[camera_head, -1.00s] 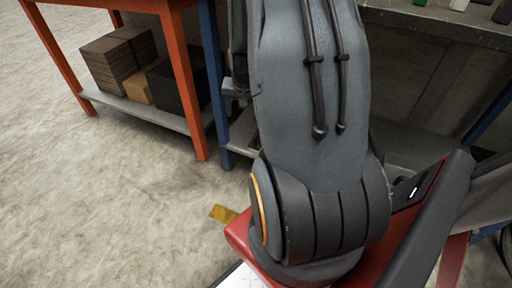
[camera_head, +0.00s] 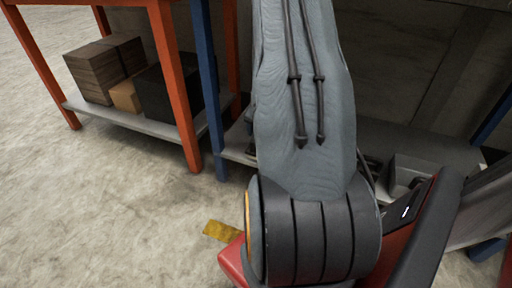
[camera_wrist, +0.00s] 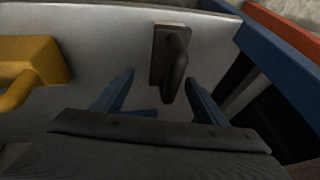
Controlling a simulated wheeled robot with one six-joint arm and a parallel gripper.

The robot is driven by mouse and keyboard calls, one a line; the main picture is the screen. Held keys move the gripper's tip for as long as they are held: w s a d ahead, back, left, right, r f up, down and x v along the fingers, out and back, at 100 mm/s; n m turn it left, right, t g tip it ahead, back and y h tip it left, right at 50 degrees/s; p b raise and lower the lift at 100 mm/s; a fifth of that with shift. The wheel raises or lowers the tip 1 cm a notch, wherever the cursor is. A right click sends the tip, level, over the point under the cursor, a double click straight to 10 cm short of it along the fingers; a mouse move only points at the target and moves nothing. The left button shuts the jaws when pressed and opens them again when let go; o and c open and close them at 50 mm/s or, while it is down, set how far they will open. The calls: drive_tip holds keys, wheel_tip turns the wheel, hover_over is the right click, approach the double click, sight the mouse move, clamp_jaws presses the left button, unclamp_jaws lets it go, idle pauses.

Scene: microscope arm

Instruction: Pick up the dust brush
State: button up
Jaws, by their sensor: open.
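A dark, narrow object with a raised handle (camera_wrist: 176,62), which looks like the dust brush, lies on a pale tabletop (camera_wrist: 112,28) in the wrist view. A thin light strip shows along its far edge. My gripper (camera_wrist: 161,78) is open, with one finger to the left of the brush's near end and one to the right. Both fingers appear apart from it. How high the gripper is above the tabletop is hard to tell. In the head view, neither the brush nor the gripper shows.
A yellow object with a curved handle (camera_wrist: 40,68) sits left of the brush. A blue table edge (camera_wrist: 268,48) runs along the right. In the head view, an orange-framed shelf (camera_head: 176,90) holds boxes (camera_head: 105,70) at left, and a yellow patch (camera_head: 221,231) lies on the floor.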

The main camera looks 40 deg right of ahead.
drive_tip(key=b+x, duration=0.1)
drive_tip(key=x, duration=0.1)
drive_tip(key=b+x, duration=0.2)
drive_tip(key=x, duration=0.1)
drive_tip(key=shift+w+a, duration=0.2)
drive_tip(key=shift+w, duration=0.05)
drive_tip(key=shift+r, duration=0.1)
drive_tip(key=c, duration=1.3)
drive_tip(key=shift+r, duration=0.2)
drive_tip(key=shift+c, duration=0.9)
wheel_tip(320, 180, up, 10)
drive_tip(key=p, duration=0.4)
drive_tip(key=shift+f+p, duration=0.2)
drive_tip(key=shift+p, duration=0.2)
clamp_jaws()
